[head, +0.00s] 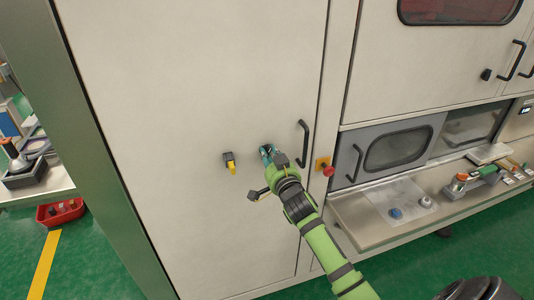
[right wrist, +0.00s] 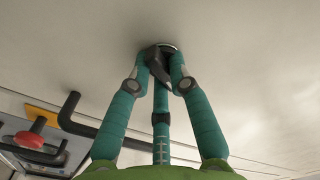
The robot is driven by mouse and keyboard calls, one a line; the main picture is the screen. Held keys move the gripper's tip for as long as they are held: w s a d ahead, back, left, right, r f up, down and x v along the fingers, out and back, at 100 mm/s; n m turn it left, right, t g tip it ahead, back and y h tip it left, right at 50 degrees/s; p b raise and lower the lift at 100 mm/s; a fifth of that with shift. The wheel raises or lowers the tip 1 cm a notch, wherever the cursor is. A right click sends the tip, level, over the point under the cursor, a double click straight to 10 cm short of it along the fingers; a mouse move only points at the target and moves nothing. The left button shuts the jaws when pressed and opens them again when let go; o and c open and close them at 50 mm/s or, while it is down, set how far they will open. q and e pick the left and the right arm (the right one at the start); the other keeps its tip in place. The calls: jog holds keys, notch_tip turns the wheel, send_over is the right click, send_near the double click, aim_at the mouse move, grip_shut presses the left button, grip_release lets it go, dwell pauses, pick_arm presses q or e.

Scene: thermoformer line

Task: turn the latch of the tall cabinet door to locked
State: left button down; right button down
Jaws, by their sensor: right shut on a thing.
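The tall cabinet door (head: 210,80) is a large pale panel and looks closed in the head view. My right gripper (head: 268,154) reaches its face, left of the black bar handle (head: 303,143). In the right wrist view, the teal fingers of my right gripper (right wrist: 160,68) are shut on a small dark latch (right wrist: 157,60) with a round base on the door. The fingers hide much of the latch, so I cannot tell its exact turn. My left gripper is not in view.
A black fitting with a yellow tab (head: 230,163) sits left of the latch. A red button on a yellow plate (head: 325,167) is to the right; it also shows in the wrist view (right wrist: 30,138). A metal shelf (head: 385,235) with several parts juts out at the right.

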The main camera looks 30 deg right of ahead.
jog(key=shift+w+r+n, duration=0.1)
jog(key=shift+r+n, duration=0.4)
jog(key=shift+r, duration=0.1)
jog(key=shift+n+p, duration=0.3)
jog(key=shift+n, duration=1.1)
jog(key=shift+r+n, duration=0.1)
jog(key=shift+n, duration=0.2)
jog(key=c, duration=1.1)
grip_release()
jog(key=shift+o, duration=0.2)
jog(key=shift+f, duration=0.35)
